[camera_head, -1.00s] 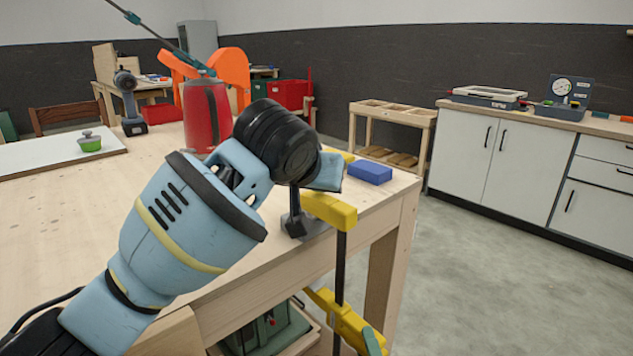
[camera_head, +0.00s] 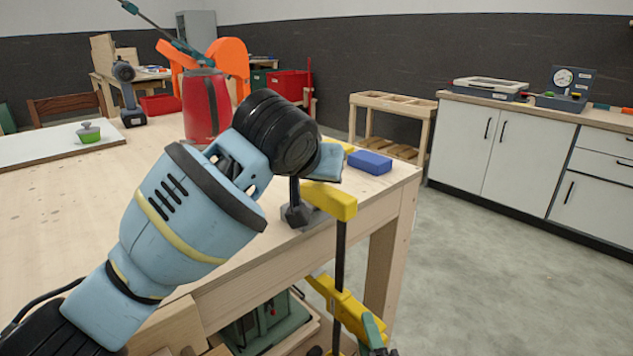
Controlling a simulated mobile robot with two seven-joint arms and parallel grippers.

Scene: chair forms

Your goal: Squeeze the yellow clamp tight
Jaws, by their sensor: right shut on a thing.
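The yellow clamp (camera_head: 330,198) hangs upright at the table's front right corner. Its yellow upper jaw lies over the tabletop edge, and a dark bar runs down to the yellow lower part (camera_head: 345,310), below the top. A teal handle (camera_head: 374,329) sits on that lower part. My right gripper (camera_head: 381,350) just shows as dark parts at the bottom edge, shut on the clamp by the handle; most of it is cut off. My light-blue left arm (camera_head: 185,205) reaches across the table to beside the upper jaw.
A blue block (camera_head: 370,162) lies near the corner of the wooden table (camera_head: 60,215). A red container (camera_head: 206,108) stands behind my left arm. A green machine (camera_head: 268,325) sits under the table. The floor to the right is clear up to the white cabinets (camera_head: 507,150).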

